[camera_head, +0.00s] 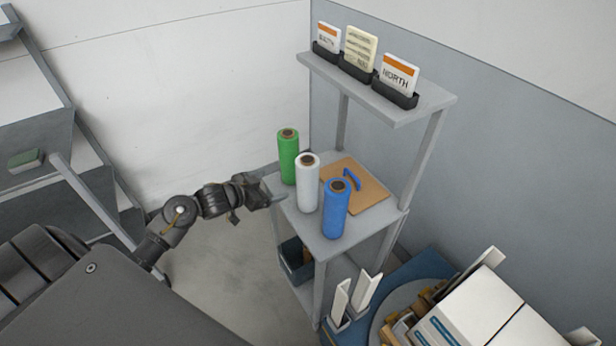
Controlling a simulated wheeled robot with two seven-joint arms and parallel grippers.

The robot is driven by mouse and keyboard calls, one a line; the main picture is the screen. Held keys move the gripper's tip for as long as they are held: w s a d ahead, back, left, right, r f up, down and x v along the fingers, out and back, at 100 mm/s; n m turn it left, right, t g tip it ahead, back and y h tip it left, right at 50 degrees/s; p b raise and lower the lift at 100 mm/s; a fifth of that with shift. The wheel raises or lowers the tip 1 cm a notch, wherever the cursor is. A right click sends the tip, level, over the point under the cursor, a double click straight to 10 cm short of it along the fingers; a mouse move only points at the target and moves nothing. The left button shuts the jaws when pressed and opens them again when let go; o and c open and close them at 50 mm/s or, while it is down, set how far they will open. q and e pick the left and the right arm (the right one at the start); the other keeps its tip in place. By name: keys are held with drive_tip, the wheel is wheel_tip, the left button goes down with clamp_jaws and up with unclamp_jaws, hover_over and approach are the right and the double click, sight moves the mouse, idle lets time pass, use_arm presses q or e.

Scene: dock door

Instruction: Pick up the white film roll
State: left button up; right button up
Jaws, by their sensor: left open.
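The white film roll (307,184) stands upright on the middle shelf of a grey rack (315,230). A green roll (288,157) stands behind it to the left, and a blue roll (336,209) stands in front of it to the right. My left gripper (272,186) is at the left edge of this shelf, to the left of the white roll and apart from it. It is open with nothing in it; its fingertips are small in the picture. My right gripper is not in view.
A brown board (360,184) with a blue tool (352,179) lies behind the rolls. The top shelf (428,106) overhangs the back and holds several signs in black holders. A dark bin (296,262) sits below. White boxes (475,310) stand at the lower right.

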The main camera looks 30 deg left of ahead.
sight(298, 178)
use_arm(q)
drive_tip(key=s+d+r+h, duration=0.1)
drive_tip(key=s+d+r, duration=0.1)
drive_tip(key=d+r, duration=0.3)
drive_tip(key=shift+s+d+r+h, duration=0.15)
drive_tip(key=shift+d+r+h, duration=0.2)
drive_tip(key=shift+r, duration=0.5)
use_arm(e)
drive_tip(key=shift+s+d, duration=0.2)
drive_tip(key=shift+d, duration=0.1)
use_arm(q)
drive_tip(key=x, duration=0.5)
drive_tip(key=shift+f, duration=0.2)
drive_tip(key=shift+w+d+p, duration=0.1)
drive_tip(key=shift+w+p, duration=0.2)
drive_tip(key=x, duration=0.3)
drive_tip(key=p+x, duration=0.1)
drive_tip(key=x, duration=0.1)
drive_tip(key=shift+s+d+f, duration=0.1)
drive_tip(key=shift+s+f, duration=0.1)
drive_tip(key=shift+f, duration=0.05)
drive_tip(key=shift+s, duration=0.1)
drive_tip(key=shift+c, duration=0.7)
drive_tip(key=c, duration=1.2)
drive_tip(key=shift+c, duration=0.7)
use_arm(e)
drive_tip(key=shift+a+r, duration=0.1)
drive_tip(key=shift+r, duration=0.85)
